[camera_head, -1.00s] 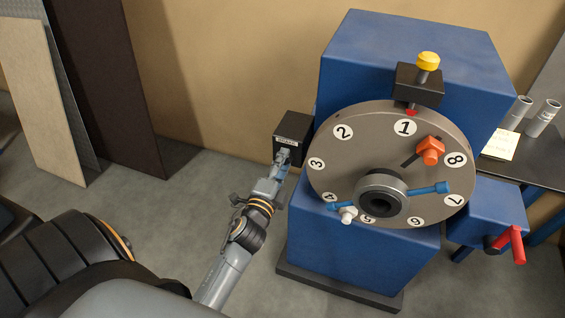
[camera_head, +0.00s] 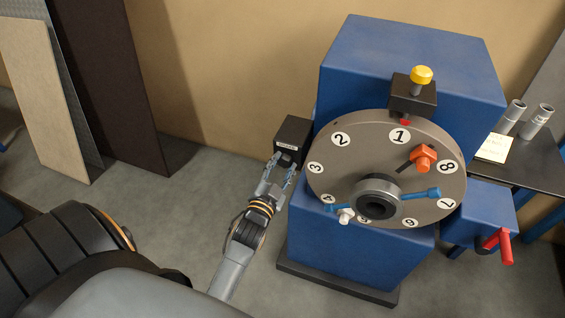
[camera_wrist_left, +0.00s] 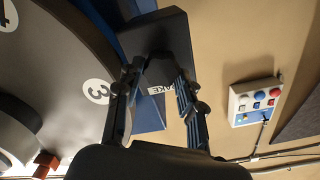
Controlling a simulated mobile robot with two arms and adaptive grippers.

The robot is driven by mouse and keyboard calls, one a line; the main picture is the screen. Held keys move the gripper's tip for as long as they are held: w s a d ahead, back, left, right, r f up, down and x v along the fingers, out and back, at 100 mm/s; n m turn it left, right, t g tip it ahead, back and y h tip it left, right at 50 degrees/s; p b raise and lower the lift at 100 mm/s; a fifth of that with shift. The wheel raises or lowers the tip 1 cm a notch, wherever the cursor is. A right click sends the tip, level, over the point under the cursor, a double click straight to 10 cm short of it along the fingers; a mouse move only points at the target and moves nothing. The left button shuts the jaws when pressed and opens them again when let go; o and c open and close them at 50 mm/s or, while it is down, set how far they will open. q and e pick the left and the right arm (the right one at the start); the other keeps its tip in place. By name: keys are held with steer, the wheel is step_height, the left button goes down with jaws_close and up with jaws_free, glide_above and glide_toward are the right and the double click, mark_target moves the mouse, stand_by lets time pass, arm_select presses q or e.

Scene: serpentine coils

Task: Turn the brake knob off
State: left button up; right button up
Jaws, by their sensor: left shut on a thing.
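The black brake box (camera_head: 293,134) with a small white label sits at the left side of the blue machine, beside the numbered disc. Its dark knob (camera_head: 285,160) is on the face toward me, partly hidden by the fingers. My left gripper (camera_head: 280,172) is at this knob, one finger on each side, shut on it. In the left wrist view the two fingers of the gripper (camera_wrist_left: 158,80) flank the dark knob (camera_wrist_left: 160,68), and part of the label (camera_wrist_left: 156,91) shows between them. The knob's exact angle is hard to tell. My right gripper is not in view.
The grey disc (camera_head: 330,185) with numbers, a blue lever and an orange clamp (camera_head: 423,158) is close to the right of my gripper. A wall control box (camera_wrist_left: 256,101) shows in the left wrist view. The floor left of the machine is clear.

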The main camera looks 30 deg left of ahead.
arm_select(q)
steer(key=shift+n+p, duration=0.65)
steer(key=shift+n, duration=0.95)
steer(key=shift+f+n, duration=0.1)
steer(key=shift+n, duration=0.2)
steer(key=o, duration=1.2)
steer(key=shift+a, duration=0.1)
steer(key=v, duration=0.7)
steer(key=shift+s, duration=0.3)
